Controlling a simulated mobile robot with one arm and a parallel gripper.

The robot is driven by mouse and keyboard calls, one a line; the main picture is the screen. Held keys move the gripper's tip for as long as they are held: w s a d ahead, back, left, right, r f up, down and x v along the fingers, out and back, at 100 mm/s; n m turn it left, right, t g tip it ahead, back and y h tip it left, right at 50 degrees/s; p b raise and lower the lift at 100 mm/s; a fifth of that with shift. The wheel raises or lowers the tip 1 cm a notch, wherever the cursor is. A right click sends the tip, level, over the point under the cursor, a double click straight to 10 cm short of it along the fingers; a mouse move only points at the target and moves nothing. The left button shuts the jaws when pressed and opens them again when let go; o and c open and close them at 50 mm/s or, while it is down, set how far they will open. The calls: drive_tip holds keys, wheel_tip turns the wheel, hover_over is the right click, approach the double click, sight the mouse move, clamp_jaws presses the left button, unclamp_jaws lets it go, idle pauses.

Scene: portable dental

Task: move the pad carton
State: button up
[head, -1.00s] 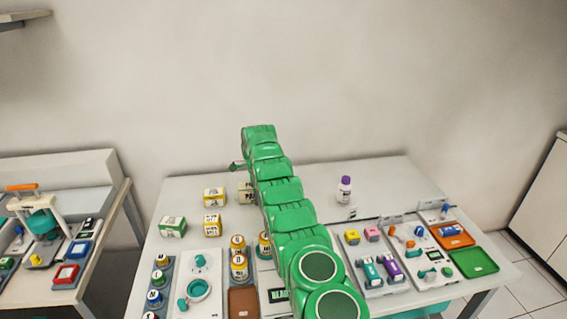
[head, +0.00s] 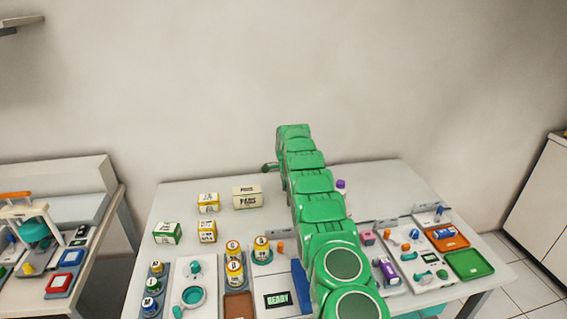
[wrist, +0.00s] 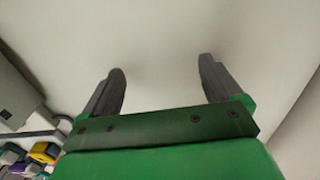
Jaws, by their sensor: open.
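A cream carton (head: 247,198) with dark lettering that seems to read PADS stands upright toward the back of the table in the head view, left of my arm. It is apart from the smaller cartons beside it. My gripper (wrist: 162,66) shows in the wrist view with its two dark fingers spread and nothing between them. Only a pale, blank surface lies beyond the fingers. In the head view my green arm hides the gripper's fingers. The cream carton does not show in the wrist view.
Two yellow-and-white cartons (head: 208,203) (head: 207,231) and a green-and-white carton (head: 167,233) stand left of the cream one. Yellow-labelled jars (head: 234,271) stand in front. A purple-capped bottle (head: 341,185) is partly behind my arm. An orange tray (head: 447,238) and a green tray (head: 470,264) lie right.

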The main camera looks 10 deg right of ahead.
wheel_tip(320, 180, up, 7)
drive_tip(key=s+a+r+n, duration=0.2)
drive_tip(key=s+r+n, duration=0.1)
drive_tip(key=s+r, duration=0.4)
drive_tip(key=s+a+r+n+h, duration=0.1)
drive_tip(key=s+a+r+n, duration=0.1)
drive_tip(key=s+r, duration=0.5)
drive_tip(key=shift+s+a+r+n+g, duration=0.3)
drive_tip(key=shift+r+n, duration=0.3)
drive_tip(key=shift+r, duration=0.75)
idle(0.8)
